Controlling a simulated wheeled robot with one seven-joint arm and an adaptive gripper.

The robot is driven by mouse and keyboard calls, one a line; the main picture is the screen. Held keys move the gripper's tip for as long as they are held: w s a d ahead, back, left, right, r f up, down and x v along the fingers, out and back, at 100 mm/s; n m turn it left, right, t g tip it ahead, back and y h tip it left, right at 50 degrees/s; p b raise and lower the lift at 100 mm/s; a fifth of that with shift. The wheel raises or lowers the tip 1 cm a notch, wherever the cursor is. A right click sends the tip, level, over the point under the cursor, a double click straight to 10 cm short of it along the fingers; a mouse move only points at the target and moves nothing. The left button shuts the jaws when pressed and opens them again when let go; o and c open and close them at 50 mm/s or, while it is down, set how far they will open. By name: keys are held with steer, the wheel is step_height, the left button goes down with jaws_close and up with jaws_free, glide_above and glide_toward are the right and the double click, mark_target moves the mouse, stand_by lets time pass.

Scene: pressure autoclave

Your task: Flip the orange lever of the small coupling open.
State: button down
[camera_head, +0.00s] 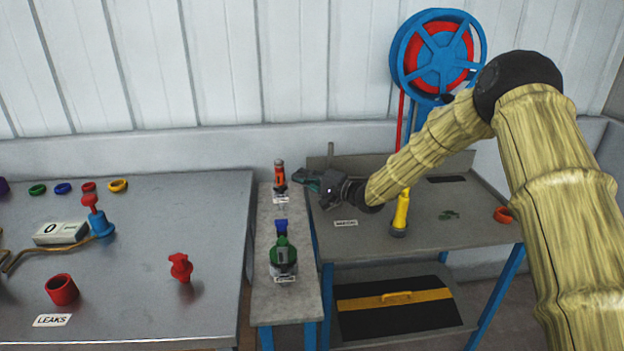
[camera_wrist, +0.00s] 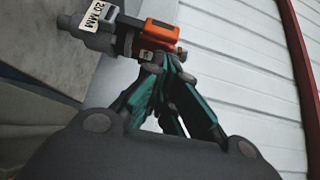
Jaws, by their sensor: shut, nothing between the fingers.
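The small coupling (camera_head: 280,188) stands at the back of the narrow grey bench in the head view. Its orange lever (camera_wrist: 160,29) shows close up in the wrist view, on a dark and grey coupling body (camera_wrist: 100,37) with a "20 MM" label. My gripper (camera_head: 304,179) is to the right of the coupling in the head view, with its fingers pointing left at it. In the wrist view my gripper (camera_wrist: 160,62) is shut and empty, its fingertips close beside the lever and body. I cannot tell whether they touch.
A larger green coupling with a blue top (camera_head: 283,252) stands nearer on the same narrow bench (camera_head: 293,307). A yellow handle (camera_head: 401,208) stands on the right table. The left metal table (camera_head: 130,280) holds red fittings. A white wall (camera_head: 240,70) rises behind.

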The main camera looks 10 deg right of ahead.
mark_target(280, 179)
steer(key=shift+x, duration=2.05)
steer(key=shift+s+a, duration=0.1)
